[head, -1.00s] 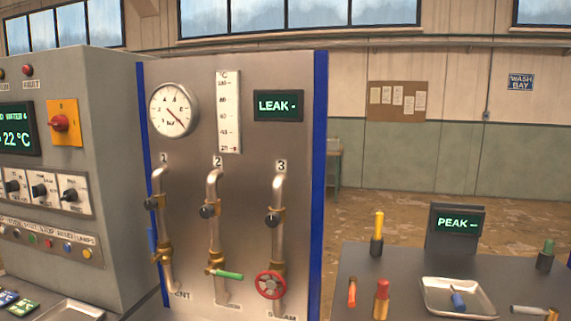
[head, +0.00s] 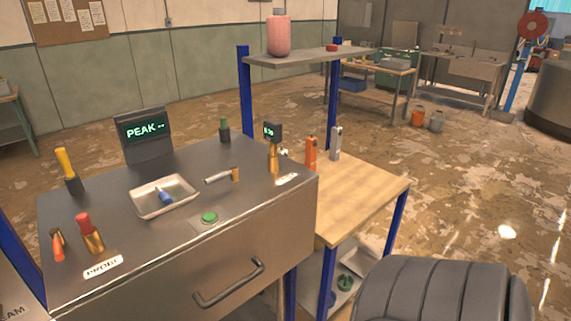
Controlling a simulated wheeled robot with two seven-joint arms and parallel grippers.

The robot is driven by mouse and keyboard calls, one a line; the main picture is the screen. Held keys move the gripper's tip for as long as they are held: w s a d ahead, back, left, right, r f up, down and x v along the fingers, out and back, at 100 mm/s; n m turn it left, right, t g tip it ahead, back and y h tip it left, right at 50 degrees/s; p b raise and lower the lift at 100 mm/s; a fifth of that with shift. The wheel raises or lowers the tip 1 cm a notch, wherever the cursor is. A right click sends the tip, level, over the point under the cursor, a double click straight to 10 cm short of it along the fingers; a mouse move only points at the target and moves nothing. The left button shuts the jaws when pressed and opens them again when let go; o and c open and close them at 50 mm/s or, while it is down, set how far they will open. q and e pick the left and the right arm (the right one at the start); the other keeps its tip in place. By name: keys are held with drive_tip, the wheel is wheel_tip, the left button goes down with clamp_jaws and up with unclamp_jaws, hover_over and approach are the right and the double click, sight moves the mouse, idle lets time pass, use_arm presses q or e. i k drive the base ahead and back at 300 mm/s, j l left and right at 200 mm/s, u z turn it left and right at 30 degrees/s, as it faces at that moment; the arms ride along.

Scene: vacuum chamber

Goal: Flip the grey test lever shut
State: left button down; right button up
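A grey lever-like handle (head: 218,176) with a brass end lies low over the dark bench top (head: 120,205), right of a white tray. It points left from its brass part. A small label (head: 287,179) to its right is too small to read. Another upright grey piece (head: 335,144) stands on the wooden table beside an orange one (head: 311,153). I cannot tell for sure which grey piece is the test lever. Neither of my grippers is in view.
The bench carries a PEAK display (head: 143,130), a white tray (head: 150,208) with a blue item, a green button (head: 209,217), a red-capped brass piece (head: 90,236) and a small brass-based gauge (head: 272,150). A dark ribbed body (head: 430,292) fills the lower right.

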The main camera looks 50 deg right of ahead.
sight(215, 178)
drive_tip(key=z, duration=1.2)
